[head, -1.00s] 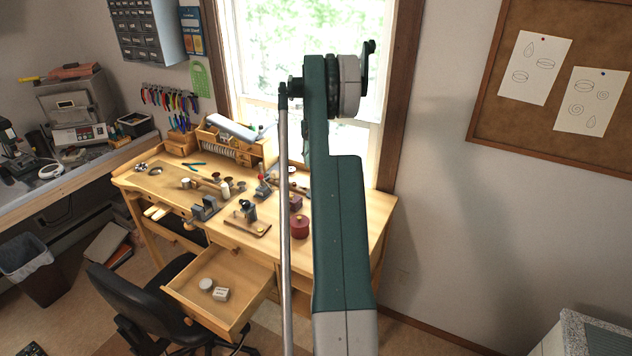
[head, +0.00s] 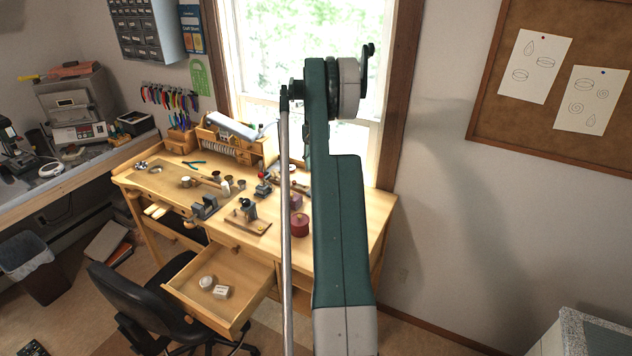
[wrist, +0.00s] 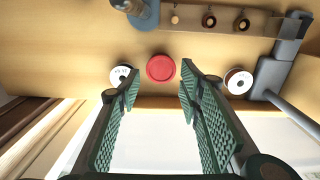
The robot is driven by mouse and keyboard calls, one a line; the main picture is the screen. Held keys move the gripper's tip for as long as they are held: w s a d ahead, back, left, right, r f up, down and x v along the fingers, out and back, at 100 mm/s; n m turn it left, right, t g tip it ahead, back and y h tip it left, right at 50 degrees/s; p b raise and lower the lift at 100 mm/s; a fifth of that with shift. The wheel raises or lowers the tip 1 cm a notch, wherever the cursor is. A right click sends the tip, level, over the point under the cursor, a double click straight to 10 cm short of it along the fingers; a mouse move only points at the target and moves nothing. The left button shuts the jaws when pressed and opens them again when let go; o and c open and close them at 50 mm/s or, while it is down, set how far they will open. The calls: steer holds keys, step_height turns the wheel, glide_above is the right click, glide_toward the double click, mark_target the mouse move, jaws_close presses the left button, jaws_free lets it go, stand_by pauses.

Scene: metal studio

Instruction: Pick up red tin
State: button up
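The red tin (wrist: 161,67) is round and shows from above in the wrist view, on a pale wooden surface. A dark red round container (head: 299,224) stands near the right end of the workbench in the head view; it looks like the same tin. My gripper (wrist: 160,88) is open and empty, with its two green ridged fingers spread wide. The tin appears between and beyond the fingertips, apart from both. The gripper itself does not show in the head view, where my green arm link covers part of the bench.
Two white-topped round things (wrist: 122,76) (wrist: 238,80) flank the tin in the wrist view. The wooden workbench (head: 352,232) carries several small tools and blocks. Its drawer (head: 236,297) is open, with two pale items inside. A black chair (head: 140,300) stands before it.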

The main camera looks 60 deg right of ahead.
steer(key=shift+d+f+p, duration=0.1)
steer(key=shift+f+p, duration=0.25)
steer(key=shift+f, duration=2.25)
steer(key=c, duration=0.6)
